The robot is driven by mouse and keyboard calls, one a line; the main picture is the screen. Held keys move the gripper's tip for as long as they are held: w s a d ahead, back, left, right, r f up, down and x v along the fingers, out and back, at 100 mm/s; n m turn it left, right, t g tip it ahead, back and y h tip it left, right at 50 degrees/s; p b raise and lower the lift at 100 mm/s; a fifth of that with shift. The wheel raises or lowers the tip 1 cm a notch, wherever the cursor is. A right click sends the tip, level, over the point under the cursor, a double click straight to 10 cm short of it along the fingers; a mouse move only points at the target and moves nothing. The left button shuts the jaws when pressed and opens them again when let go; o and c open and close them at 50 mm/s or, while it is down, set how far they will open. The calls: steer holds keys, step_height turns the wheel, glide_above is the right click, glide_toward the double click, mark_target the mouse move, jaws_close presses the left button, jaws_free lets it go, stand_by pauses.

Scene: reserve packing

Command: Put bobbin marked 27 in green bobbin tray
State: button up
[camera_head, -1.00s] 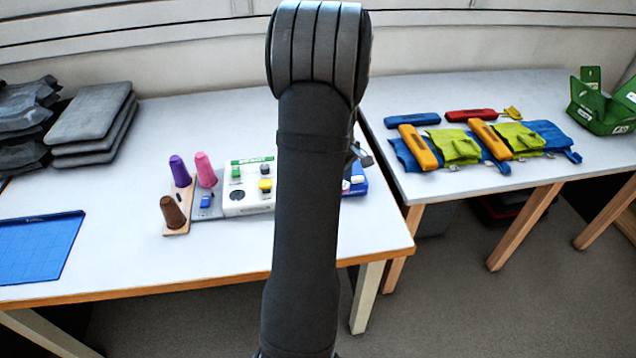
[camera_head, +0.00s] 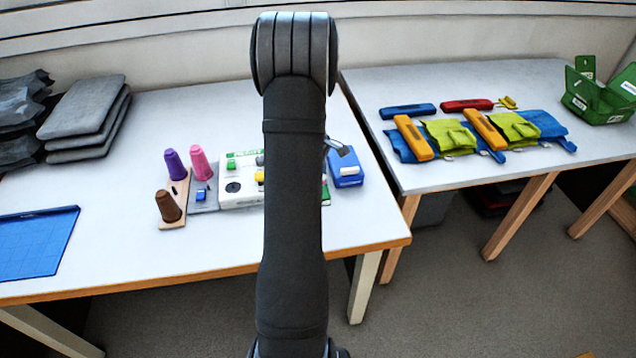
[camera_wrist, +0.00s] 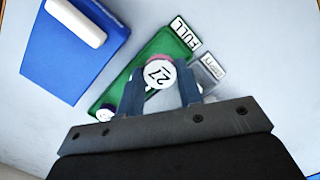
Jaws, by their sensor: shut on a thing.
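The bobbin marked 27 (camera_wrist: 158,73), with a white round end and black number, is in the wrist view between the two fingers of my gripper (camera_wrist: 160,82), which is shut on it. Behind it lies the green bobbin tray (camera_wrist: 178,46) with a label reading FULL. The bobbin overlaps the tray in this view; I cannot tell its height above it. Another small round bobbin (camera_wrist: 105,112) shows at the tray's lower left end. In the head view my arm hides the bobbin and most of the tray; a green sliver (camera_head: 325,190) shows beside the arm.
A grey labelled piece (camera_wrist: 211,66) lies right of the tray. A blue block with a white bar (camera_wrist: 70,50) is at upper left; it also shows in the head view (camera_head: 345,168). A white panel (camera_head: 233,189) and thread cones (camera_head: 175,164) stand left of my arm.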

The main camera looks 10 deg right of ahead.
steer(key=shift+w+a+f, duration=0.2)
steer(key=shift+a+f, duration=0.05)
steer(key=shift+f, duration=1.9)
steer(key=shift+f, duration=0.1)
steer(key=o, duration=0.7)
steer(key=shift+f, duration=0.1)
steer(key=shift+o, duration=0.2)
step_height(320, 180, up, 12)
steer(key=a, duration=0.1)
steer(key=shift+w, duration=0.35)
steer(key=shift+a, duration=0.1)
